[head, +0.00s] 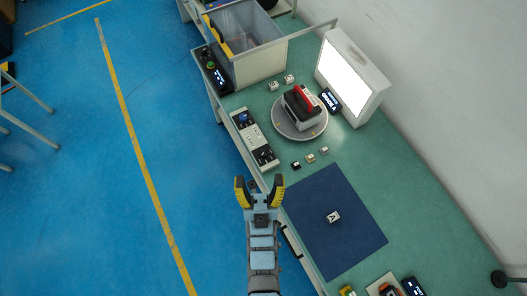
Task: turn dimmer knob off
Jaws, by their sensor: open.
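My gripper (259,186) has yellow-and-black fingers spread wide apart, with nothing between them. It is at the bench's front edge, below a narrow control strip (254,138) in the picture and apart from it. The strip has white and black sections with small round controls too small to make out. A black control box (215,73) with a lit display and a green spot stands farther up the front edge. A light panel (349,77) glows white at the back, with a small display (331,101) beside it. I cannot tell which control is the dimmer knob.
A round grey turntable (285,126) carries a black, white and red device (303,106). A clear-walled bin (245,45) stands beyond. Small blocks (310,158) lie before the turntable. A dark blue mat (337,245) holds one tagged block (333,216). The blue floor left is mostly clear.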

